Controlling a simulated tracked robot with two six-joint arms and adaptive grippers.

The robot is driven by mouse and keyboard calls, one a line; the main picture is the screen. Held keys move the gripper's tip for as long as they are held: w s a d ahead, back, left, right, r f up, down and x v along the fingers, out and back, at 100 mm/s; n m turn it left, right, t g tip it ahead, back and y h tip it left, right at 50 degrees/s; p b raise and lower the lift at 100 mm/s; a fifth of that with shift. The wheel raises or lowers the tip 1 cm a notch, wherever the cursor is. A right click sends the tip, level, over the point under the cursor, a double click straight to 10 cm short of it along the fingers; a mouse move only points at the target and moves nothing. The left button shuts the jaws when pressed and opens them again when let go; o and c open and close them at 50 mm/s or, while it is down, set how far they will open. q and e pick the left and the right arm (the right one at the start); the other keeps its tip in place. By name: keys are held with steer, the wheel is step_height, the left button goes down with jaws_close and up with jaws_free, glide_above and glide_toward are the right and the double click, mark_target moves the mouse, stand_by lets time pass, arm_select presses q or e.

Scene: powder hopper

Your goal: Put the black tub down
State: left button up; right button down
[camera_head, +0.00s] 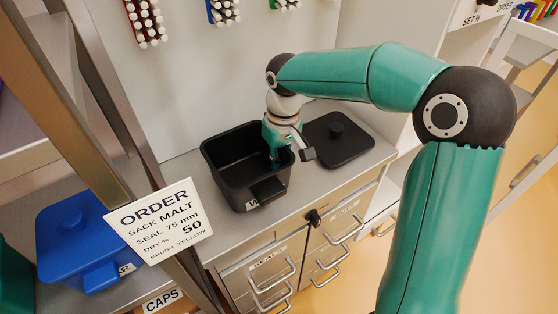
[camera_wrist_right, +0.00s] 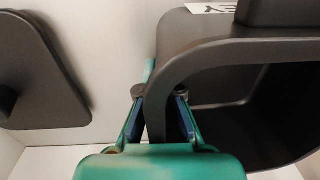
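The black tub (camera_head: 226,177) is open-topped and upright, at the counter's left part in the head view. A dark block-like handle and a partly hidden white label are on its front. I cannot tell whether its base touches the counter. My right gripper (camera_head: 272,158) reaches down at the tub's right rim. In the right wrist view the gripper (camera_wrist_right: 160,115) has one finger on each side of the tub's wall (camera_wrist_right: 185,65) and is shut on it. The tub's dark inside shows at right there. My left gripper is not in view.
A black lid (camera_head: 345,151) with a knob lies on the grey counter (camera_head: 307,190), right of the tub. Drawers with handles are below. An ORDER sign (camera_head: 160,222) and metal post stand front left. A blue lidded tub (camera_head: 75,240) is at far left.

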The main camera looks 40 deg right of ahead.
steer(key=c, duration=1.7)
jaws_free()
steer(key=shift+f, duration=0.1)
steer(key=shift+c, duration=0.2)
steer(key=o, duration=0.4)
steer(key=shift+d+r+p, duration=0.15)
steer(key=shift+r+p, duration=0.05)
steer(key=shift+r, duration=1.85)
steer(key=shift+d+r+p, duration=0.15)
steer(key=shift+r+p, duration=0.05)
steer(key=shift+r, duration=1.8)
steer(key=shift+d+r+p, duration=0.15)
steer(key=shift+r+p, duration=0.05)
steer(key=shift+r, duration=1.85)
